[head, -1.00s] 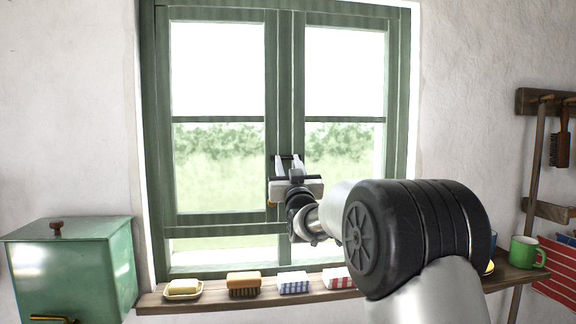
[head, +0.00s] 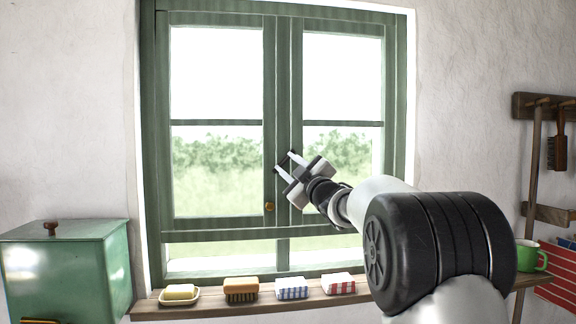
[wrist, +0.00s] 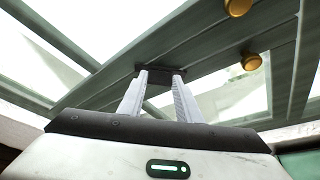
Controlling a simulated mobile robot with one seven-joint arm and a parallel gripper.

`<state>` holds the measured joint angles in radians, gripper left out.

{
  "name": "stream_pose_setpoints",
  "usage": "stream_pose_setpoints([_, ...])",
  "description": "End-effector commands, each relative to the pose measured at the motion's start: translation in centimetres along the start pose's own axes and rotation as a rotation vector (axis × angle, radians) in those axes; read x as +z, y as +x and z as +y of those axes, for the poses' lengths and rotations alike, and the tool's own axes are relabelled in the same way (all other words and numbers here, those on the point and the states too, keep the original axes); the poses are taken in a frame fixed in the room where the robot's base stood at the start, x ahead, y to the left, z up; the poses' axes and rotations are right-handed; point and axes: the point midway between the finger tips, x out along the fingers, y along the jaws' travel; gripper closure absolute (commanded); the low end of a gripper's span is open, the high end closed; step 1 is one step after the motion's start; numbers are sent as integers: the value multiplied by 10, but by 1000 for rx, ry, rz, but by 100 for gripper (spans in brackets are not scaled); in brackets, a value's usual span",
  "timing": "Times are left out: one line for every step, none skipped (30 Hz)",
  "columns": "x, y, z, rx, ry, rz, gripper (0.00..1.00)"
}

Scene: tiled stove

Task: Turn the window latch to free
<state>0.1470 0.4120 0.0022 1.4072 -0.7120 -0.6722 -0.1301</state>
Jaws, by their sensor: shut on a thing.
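The green two-sash window (head: 283,100) fills the middle of the head view. Its dark latch (wrist: 160,69) is a small black bar by the meeting frames, seen in the wrist view between my fingertips. My gripper (head: 287,163) is shut on the latch, with one pale finger on each side of it. In the head view the gripper is rolled over to a slant, and the latch is small and partly hidden by the fingers. A brass knob (head: 270,207) sits on the left sash, below and left of the fingertips. The wrist view shows two brass knobs.
The wooden sill (head: 210,308) below carries a soap dish (head: 180,294), a brush (head: 241,290) and folded checked cloths (head: 291,288). A green box (head: 65,265) stands at left. A green mug (head: 530,256) is at right. Air before the left sash is clear.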

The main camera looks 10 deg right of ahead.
Motion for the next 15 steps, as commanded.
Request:
stream_pose_setpoints([-2,1,4,-17,-43,-2,91])
stream_pose_setpoints([-2,1,4,-29,-70,-2,91])
stream_pose_setpoints([-2,1,5,-43,-104,-2,91])
stream_pose_setpoints([-2,1,6,-54,-130,-2,91])
stream_pose_setpoints([-2,1,6,-64,-157,-2,91])
stream_pose_setpoints([-2,1,7,-79,-192,-2,91])
stream_pose_setpoints([-3,1,7,-90,-219,-2,91])
stream_pose_setpoints([-3,2,7,-100,-245,-2,91])
stream_pose_setpoints([-3,2,8,-115,-279,-1,91])
stream_pose_setpoints([-4,2,8,-126,-305,-1,91])
stream_pose_setpoints([-4,2,8,-136,-330,-1,91])
stream_pose_setpoints([-4,2,9,-150,-364,-1,91])
stream_pose_setpoints([-4,2,9,-160,-388,-1,91])
stream_pose_setpoints([-4,2,9,-170,-412,-1,91])
stream_pose_setpoints([-4,2,9,-183,-443,-1,91])
